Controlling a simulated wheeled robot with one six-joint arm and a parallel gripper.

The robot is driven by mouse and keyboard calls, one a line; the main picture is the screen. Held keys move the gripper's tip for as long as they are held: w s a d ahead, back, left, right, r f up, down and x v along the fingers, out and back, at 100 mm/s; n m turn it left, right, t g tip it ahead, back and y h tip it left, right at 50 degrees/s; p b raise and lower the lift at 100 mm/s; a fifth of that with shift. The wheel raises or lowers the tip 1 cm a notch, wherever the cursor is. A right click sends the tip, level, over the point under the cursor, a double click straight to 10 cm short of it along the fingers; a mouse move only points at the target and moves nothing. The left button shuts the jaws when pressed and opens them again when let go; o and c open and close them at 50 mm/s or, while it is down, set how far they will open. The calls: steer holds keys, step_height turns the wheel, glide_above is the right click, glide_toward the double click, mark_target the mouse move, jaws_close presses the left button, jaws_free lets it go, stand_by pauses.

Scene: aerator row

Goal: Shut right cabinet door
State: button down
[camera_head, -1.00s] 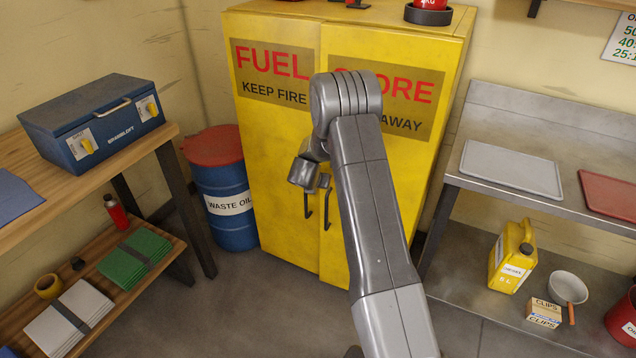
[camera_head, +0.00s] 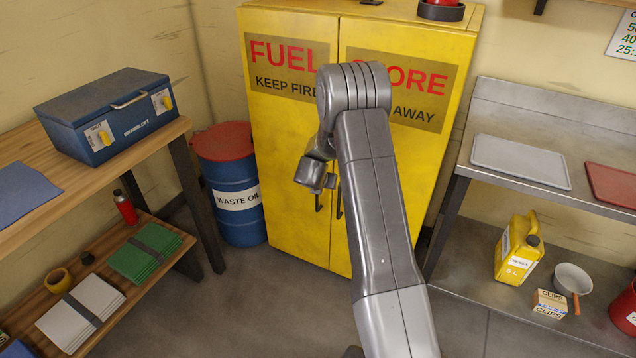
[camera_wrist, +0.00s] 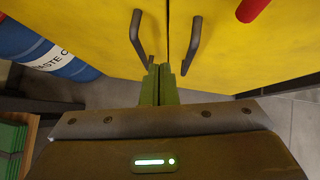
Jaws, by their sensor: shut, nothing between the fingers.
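The yellow cabinet has a left door (camera_head: 290,130) and a right door (camera_head: 425,155), lettered FUEL STORE. The two doors look flush, with a thin seam between them. In the wrist view the right door (camera_wrist: 245,55) carries a dark handle (camera_wrist: 193,45) right of the seam, and the left door (camera_wrist: 100,25) carries another (camera_wrist: 137,38). My gripper (camera_wrist: 163,75) is shut and empty, its tips low in the picture near the seam, between and below the handles. I cannot tell whether they touch the door. In the head view my arm hides part of the right door.
A blue waste oil drum (camera_head: 236,198) stands left of the cabinet. A wooden bench (camera_head: 120,158) with a blue box (camera_head: 110,115) is at the left. A metal shelf unit (camera_head: 500,197) with a yellow can (camera_head: 517,250) is at the right. Floor in front is clear.

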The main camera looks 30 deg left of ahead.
steer(key=a+v, duration=0.2)
steer(key=v, duration=0.6)
steer(key=shift+s+d+r, duration=0.3)
steer(key=shift+d+r, duration=0.2)
steer(key=shift+r, duration=0.05)
